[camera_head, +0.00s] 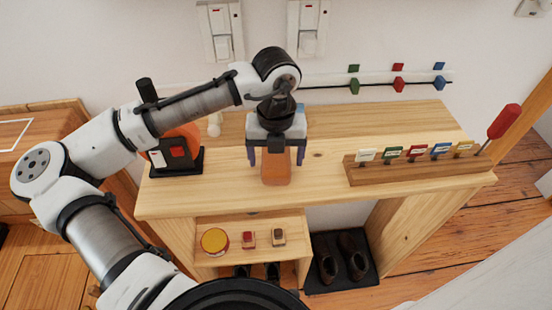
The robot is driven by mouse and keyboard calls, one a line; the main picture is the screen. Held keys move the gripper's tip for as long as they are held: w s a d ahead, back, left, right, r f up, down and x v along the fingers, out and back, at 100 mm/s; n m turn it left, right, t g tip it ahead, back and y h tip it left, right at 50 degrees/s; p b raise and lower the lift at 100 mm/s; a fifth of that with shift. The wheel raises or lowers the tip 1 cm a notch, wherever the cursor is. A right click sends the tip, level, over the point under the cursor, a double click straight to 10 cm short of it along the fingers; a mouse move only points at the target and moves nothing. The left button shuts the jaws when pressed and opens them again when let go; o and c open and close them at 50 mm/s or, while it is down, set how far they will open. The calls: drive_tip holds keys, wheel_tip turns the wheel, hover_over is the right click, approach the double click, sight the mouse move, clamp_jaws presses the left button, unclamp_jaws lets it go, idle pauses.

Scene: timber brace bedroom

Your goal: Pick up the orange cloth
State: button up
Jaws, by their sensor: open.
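The orange cloth (276,168) is a small flat orange-brown piece on the light wooden table top (325,150), near the table's front edge. My gripper (277,160) points down over it, with one finger on each side of the cloth. The fingers are apart and nothing is held between them. The gripper body hides the cloth's far part. I cannot tell the exact height of the fingertips above the table.
A wooden rack (414,164) with several coloured tags and a red-handled tool (503,121) stand at right. A black stand (176,160) and an orange round object (181,139) are at left. A shelf (262,262) holds small items. Dark shoes (342,258) lie below.

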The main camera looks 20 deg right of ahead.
drive_tip(key=c, duration=1.1)
drive_tip(key=shift+r, duration=0.15)
wheel_tip(320, 180, up, 10)
drive_tip(key=shift+f+b, duration=0.1)
drive_tip(key=shift+b, duration=0.2)
drive_tip(key=o, duration=0.5)
drive_tip(key=c, duration=0.4)
drive_tip(key=shift+o, duration=0.2)
drive_tip(key=shift+f, duration=0.15)
